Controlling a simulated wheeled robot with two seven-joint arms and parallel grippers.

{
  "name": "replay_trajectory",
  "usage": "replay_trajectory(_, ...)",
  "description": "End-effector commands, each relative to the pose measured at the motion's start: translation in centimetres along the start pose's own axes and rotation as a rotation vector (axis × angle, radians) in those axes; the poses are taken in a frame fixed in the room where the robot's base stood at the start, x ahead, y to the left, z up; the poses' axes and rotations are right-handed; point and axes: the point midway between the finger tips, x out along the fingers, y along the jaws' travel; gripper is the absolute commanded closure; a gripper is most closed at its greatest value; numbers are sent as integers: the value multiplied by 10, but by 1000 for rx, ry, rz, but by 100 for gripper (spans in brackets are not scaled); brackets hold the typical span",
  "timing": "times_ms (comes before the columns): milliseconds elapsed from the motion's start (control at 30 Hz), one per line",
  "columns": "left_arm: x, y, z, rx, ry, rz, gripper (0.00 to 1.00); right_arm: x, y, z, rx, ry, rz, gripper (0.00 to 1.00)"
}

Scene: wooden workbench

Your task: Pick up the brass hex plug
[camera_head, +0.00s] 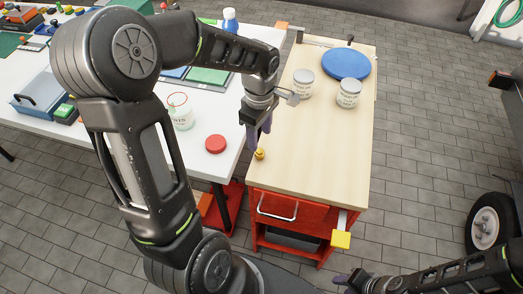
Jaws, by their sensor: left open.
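The brass hex plug (260,154) is a small golden piece standing near the front left corner of the wooden benchtop (310,150). My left gripper (258,138) points down just above and behind the plug, with its purple fingers open. Its fingertips look very close to the plug; I cannot tell whether they touch it or sit around it. My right gripper (343,281) is low at the bottom right, away from the bench, and too small and edge-on to show its opening.
Two white labelled tins (349,93) and a blue disc (346,63) are at the back of the bench. A white table (225,160) on the left holds a red lid (215,144) and a white jar (181,115). The bench's middle and front right are clear.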

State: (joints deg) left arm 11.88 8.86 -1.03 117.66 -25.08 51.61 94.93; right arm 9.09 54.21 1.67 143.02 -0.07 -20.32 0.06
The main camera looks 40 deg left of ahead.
Motion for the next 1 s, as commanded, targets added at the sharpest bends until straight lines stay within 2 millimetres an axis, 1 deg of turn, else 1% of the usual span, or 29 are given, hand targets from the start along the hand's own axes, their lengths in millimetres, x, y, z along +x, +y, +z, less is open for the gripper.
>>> replay_trajectory(133,7,0,0,1,-1,-3,48,0,0,0,0,1,0,64)
replay_trajectory(300,24,-1,0,0,-1,-3,48,-2,-1,0,0,1,0,64)
replay_trajectory(633,27,0,0,1,-1,0,48,-2,-1,0,0,1,0,64)
replay_trajectory(700,30,0,1,1,-1,-2,48,-3,-1,0,0,1,0,64)
replay_trajectory(767,36,-1,1,2,-1,-4,48,-5,-2,0,0,1,0,64)
replay_trajectory(900,56,-3,2,2,-3,-7,48,-11,-4,0,0,0,0,64)
replay_trajectory(1000,71,-2,2,1,-1,-4,48,-12,-4,0,0,0,0,64)
